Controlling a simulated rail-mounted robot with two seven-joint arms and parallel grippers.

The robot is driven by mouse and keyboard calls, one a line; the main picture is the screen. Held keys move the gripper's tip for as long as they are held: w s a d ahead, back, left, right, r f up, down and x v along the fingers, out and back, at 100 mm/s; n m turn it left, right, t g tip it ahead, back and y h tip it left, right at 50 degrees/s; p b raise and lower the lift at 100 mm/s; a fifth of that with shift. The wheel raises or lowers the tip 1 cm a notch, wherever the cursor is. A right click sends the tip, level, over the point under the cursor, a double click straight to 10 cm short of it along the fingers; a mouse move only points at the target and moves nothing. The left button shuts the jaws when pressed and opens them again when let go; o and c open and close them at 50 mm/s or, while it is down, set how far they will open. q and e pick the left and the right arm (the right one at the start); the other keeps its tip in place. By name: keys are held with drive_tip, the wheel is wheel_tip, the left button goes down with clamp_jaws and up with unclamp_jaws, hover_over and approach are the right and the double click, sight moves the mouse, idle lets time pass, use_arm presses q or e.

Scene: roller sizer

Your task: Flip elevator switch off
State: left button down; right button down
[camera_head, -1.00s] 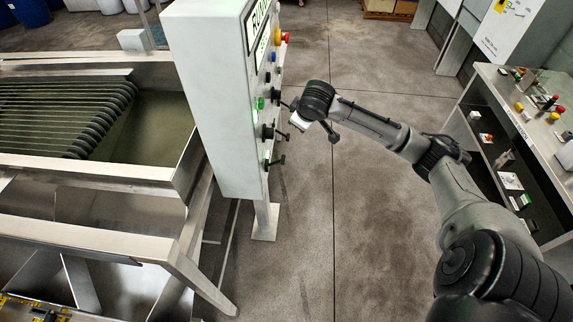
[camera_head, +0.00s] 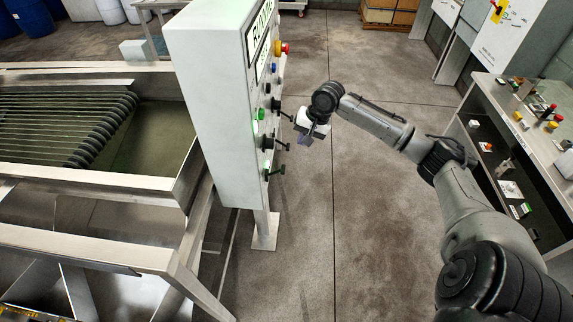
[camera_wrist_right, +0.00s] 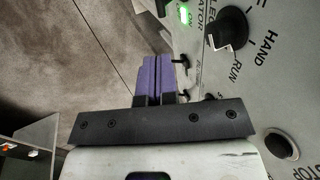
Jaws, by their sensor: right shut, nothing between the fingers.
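The grey control panel (camera_head: 215,100) stands in the middle of the head view, with several black levers and knobs on its right face. My right gripper (camera_wrist_right: 157,60) is shut and empty, its purple fingers together. In the head view it hangs just right of the panel's lower levers (camera_head: 270,142). In the right wrist view a small black toggle lever (camera_wrist_right: 182,61) shows right beside the fingertips; I cannot tell if they touch. A larger black knob (camera_wrist_right: 228,27) is near lettering partly reading "ATOR". I cannot tell for certain which control is the elevator switch. My left gripper is out of view.
A red and yellow emergency button (camera_head: 282,48) sticks out near the panel's top. A metal machine with rollers (camera_head: 105,130) fills the left. A bench with loose controls (camera_head: 500,95) stands at the right. The floor between panel and bench is open.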

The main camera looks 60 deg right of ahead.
sight(284, 169)
drive_tip(key=shift+f, duration=0.1)
drive_tip(key=b+x, duration=0.2)
drive_tip(key=x, duration=1)
drive_tip(key=shift+w+a+f, duration=0.1)
drive_tip(key=shift+f, duration=0.05)
drive_tip(key=shift+w+a+f, duration=0.15)
drive_tip(key=shift+w+f, duration=0.1)
drive_tip(key=shift+f, duration=0.45)
